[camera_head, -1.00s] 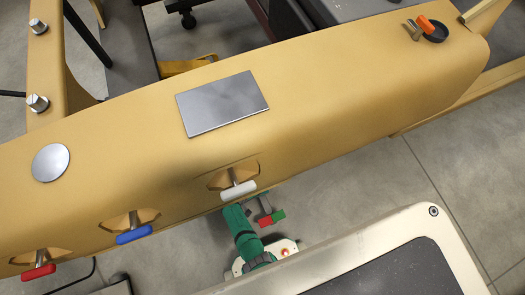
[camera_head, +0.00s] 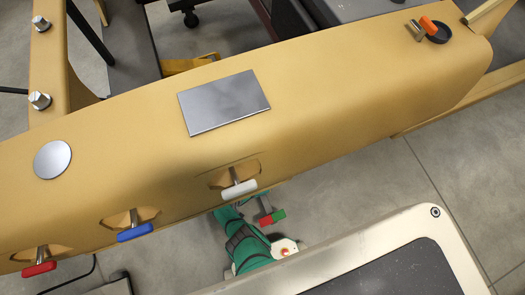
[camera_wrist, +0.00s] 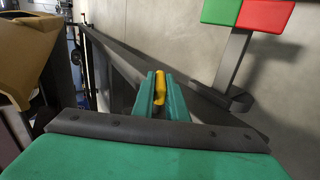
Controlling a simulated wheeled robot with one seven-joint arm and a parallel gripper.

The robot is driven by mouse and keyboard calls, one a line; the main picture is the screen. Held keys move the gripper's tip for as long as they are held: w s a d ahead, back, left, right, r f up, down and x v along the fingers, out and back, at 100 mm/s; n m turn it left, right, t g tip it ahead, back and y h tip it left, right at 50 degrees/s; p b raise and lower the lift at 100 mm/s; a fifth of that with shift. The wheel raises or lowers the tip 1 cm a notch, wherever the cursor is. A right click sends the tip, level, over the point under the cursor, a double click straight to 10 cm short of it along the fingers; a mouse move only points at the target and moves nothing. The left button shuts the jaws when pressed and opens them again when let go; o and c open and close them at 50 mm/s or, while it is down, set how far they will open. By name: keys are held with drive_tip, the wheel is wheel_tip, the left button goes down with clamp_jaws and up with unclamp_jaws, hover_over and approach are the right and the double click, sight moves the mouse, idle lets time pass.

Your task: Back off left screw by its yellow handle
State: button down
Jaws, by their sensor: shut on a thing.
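The yellow handle (camera_wrist: 160,86) shows upright in the middle of the wrist view. My gripper (camera_wrist: 160,93) has its two green fingers on either side of it and is shut on it. The screw that the handle belongs to cannot be made out. In the head view my green arm reaches under the tan beam (camera_head: 330,90); the beam hides my gripper and the yellow handle there.
White (camera_head: 239,189), blue (camera_head: 135,233) and red (camera_head: 39,269) handles stick out along the beam's near side. A green and red block (camera_head: 272,217) on a grey post hangs right of my arm, and shows close at upper right in the wrist view (camera_wrist: 247,12). A pale-framed panel (camera_head: 440,235) stands at lower right.

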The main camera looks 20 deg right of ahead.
idle(0.4)
drive_tip(key=c, duration=1.8)
unclamp_jaws()
drive_tip(key=shift+o, duration=0.2)
drive_tip(key=v, duration=1)
drive_tip(key=shift+a+r, duration=0.25)
drive_tip(key=shift+a, duration=0.05)
